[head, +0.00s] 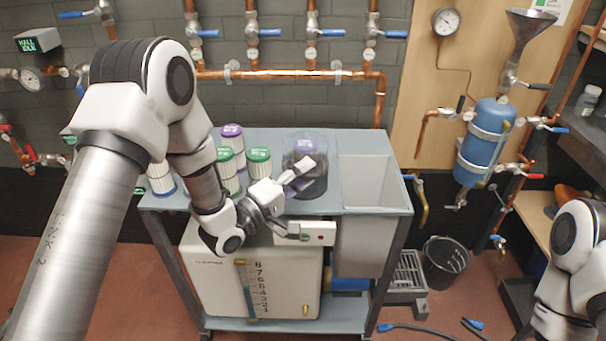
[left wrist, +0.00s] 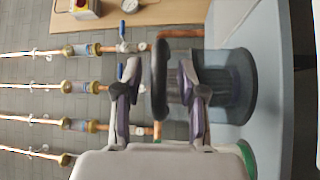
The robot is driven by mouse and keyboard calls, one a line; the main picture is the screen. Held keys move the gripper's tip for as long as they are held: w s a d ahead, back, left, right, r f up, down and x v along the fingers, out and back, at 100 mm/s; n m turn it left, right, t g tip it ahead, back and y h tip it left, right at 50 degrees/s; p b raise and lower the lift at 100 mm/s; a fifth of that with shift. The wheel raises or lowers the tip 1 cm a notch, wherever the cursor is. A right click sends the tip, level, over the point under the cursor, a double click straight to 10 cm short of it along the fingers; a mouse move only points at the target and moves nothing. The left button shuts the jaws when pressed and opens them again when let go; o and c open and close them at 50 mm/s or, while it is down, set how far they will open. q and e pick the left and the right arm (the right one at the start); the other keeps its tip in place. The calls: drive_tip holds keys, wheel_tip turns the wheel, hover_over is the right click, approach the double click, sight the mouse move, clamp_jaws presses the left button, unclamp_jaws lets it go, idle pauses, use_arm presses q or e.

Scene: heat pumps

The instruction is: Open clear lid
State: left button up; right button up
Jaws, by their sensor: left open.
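My left gripper (head: 307,174) is in front of the canister. In the left wrist view its open fingers (left wrist: 158,95) lie to either side of the dark rim. I cannot tell whether they touch it. Where the clear lid meets the body is not clear. My right gripper is out of view.
Several white filter cartridges with green (head: 258,155) and purple (head: 231,131) caps stand left of the canister. A recessed basin (head: 367,180) is on its right. Copper pipes with blue-handled valves (head: 312,33) run along the wall behind. A black bucket (head: 446,258) stands on the floor.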

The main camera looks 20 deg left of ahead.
use_arm(q)
drive_tip(key=shift+s, duration=0.1)
clamp_jaws()
drive_tip(key=shift+r, duration=0.1)
